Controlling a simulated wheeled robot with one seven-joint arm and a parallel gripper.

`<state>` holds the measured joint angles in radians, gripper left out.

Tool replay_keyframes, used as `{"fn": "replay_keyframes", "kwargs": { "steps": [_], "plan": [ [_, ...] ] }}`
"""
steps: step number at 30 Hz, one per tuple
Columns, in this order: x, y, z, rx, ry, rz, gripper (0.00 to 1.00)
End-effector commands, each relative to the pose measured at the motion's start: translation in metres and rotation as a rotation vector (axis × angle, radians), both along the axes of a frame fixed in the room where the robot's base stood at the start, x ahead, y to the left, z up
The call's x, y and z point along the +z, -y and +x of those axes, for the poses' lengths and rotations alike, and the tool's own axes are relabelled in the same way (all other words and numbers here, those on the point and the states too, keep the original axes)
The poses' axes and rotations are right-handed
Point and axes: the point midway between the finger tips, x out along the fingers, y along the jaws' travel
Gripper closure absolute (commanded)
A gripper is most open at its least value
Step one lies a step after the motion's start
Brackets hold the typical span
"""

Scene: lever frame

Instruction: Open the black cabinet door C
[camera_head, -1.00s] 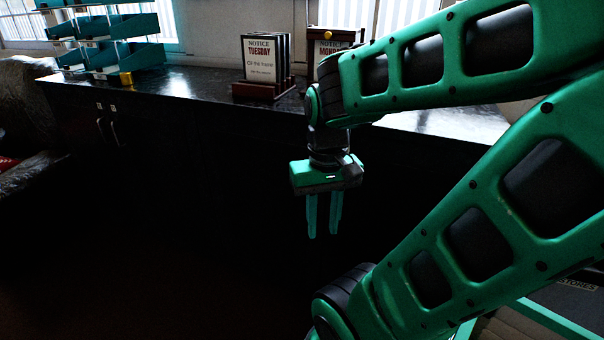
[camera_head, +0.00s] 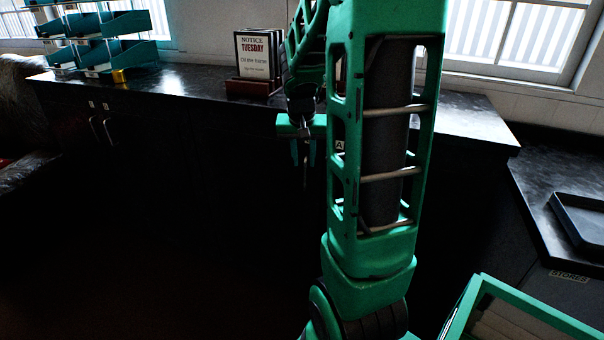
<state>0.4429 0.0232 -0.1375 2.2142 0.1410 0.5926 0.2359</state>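The black cabinet front (camera_head: 200,190) runs below the dark worktop and is mostly lost in shadow. Two metal handles (camera_head: 101,130) show at its left end, each under a small light label too small to read. A label "A" (camera_head: 340,145) shows through a gap in my arm. I cannot tell which door is C. My gripper (camera_head: 303,162) points down in front of the cabinet, right of the two handles and below the worktop edge. Its two teal fingers look apart, with nothing clearly held. Whether it touches the cabinet cannot be seen. My upright arm hides the cabinet behind it.
On the worktop (camera_head: 200,90) stand a teal tiered rack (camera_head: 105,45), a small yellow object (camera_head: 119,76) and a "NOTICE TUESDAY" sign stand (camera_head: 257,55). A right-hand counter holds a dark tray (camera_head: 580,215). A teal-framed box (camera_head: 520,315) is at lower right. A dark seat is far left.

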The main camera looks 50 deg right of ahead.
Motion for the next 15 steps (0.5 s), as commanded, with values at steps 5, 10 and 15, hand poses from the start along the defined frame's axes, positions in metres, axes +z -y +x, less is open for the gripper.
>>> {"fn": "replay_keyframes", "kwargs": {
  "steps": [5, 10, 15],
  "plan": [
    [-0.014, 0.036, 0.033, -0.052, 0.045, -0.031, 0.72],
    [-0.021, 0.048, 0.044, -0.068, 0.062, -0.041, 0.72],
    [-0.039, 0.052, 0.049, -0.068, 0.061, -0.041, 0.72]
  ]
}}
